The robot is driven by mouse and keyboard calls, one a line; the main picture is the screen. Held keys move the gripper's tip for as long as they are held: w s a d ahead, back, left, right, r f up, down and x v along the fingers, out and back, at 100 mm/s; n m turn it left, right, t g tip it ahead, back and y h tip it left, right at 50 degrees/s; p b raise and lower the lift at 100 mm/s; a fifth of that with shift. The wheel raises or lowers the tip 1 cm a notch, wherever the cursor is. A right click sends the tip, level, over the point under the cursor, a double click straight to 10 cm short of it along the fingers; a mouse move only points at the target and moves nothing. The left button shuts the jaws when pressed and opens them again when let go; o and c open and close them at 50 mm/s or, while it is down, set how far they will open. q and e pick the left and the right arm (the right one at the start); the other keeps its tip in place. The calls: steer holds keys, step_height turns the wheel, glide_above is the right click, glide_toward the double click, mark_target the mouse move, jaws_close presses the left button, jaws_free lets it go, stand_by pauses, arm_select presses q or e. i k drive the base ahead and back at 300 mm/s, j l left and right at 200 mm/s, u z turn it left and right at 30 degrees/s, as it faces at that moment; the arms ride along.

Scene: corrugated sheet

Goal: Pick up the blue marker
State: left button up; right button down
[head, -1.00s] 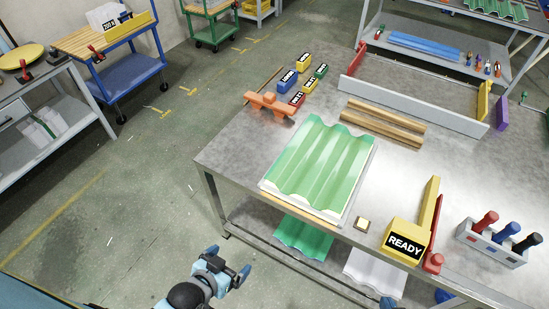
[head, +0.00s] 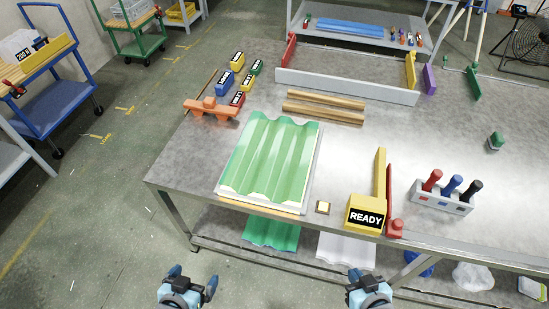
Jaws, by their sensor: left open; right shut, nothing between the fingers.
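The blue marker (head: 453,185) stands upright in a grey holder (head: 428,200) near the right part of the metal table. A red marker (head: 432,181) stands to its left and a black marker (head: 471,192) to its right. The holder hides the lower part of the blue marker. My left gripper (head: 194,279) is open and empty at the bottom of the view, in front of the table. My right gripper (head: 369,280) is shut and empty at the bottom, below and left of the holder. Both are well apart from the blue marker.
A yellow READY block (head: 366,214) and a red piece (head: 394,227) stand left of the holder. A green corrugated sheet (head: 266,160) lies farther left. The table's front edge (head: 470,247) lies between the grippers and the holder. Bare tabletop (head: 505,205) lies right of the holder.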

mark_target(455, 180)
steer(key=z, duration=1.45)
steer(key=u, duration=0.6)
steer(key=l+u, duration=0.25)
steer(key=u, duration=0.2)
steer(key=l+u, duration=0.25)
steer(key=u, duration=0.2)
steer(key=l+u, duration=0.25)
steer(key=u, duration=0.15)
steer(key=k+l+u, duration=0.2)
steer(key=l, duration=0.15)
steer(key=l+u, duration=0.2)
steer(key=l, duration=0.15)
steer(key=k+l+u, duration=0.25)
steer(key=i+l, duration=0.05)
steer(key=i, duration=0.05)
